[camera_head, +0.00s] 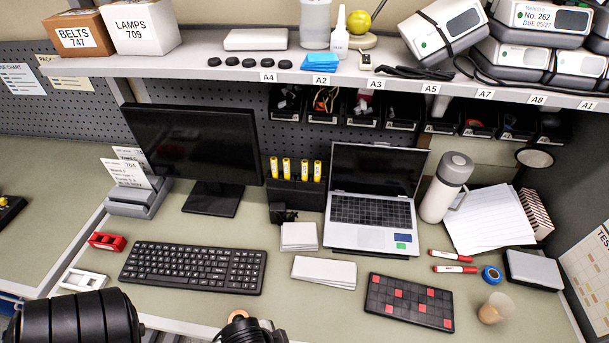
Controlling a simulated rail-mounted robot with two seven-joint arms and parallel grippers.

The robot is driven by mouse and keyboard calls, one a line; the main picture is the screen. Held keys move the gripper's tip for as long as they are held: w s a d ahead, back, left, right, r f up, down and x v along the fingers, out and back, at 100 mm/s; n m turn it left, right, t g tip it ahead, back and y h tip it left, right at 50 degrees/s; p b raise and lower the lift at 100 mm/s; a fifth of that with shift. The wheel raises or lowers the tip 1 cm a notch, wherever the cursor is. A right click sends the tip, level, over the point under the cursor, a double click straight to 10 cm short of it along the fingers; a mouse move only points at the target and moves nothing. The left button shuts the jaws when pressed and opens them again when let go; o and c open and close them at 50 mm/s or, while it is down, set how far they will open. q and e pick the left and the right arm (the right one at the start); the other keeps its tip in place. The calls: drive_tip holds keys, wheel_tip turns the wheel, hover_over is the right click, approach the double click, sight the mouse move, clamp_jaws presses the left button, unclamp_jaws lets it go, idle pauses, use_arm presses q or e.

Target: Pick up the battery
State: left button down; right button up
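Several yellow cylinders that look like batteries (287,167) stand upright in a row in a black holder (297,193). The holder is on the bench between the monitor and the laptop. I cannot tell which one the task means. Dark rounded parts that look like my own arms show at the bottom edge, at the lower left and bottom middle. No gripper fingertips are in view, and nothing of mine is near the batteries.
A monitor (194,140), laptop (372,195), keyboard (193,267), white pads (324,272) and a black-and-red grid pad (409,301) crowd the bench. A loaded shelf (225,70) overhangs the back. A bottle (446,188) stands right of the laptop.

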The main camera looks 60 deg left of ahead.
use_arm(q)
drive_tip(key=c, duration=1.4)
unclamp_jaws()
drive_tip(key=shift+c, duration=0.2)
drive_tip(key=o, duration=0.5)
drive_tip(key=shift+d, duration=0.15)
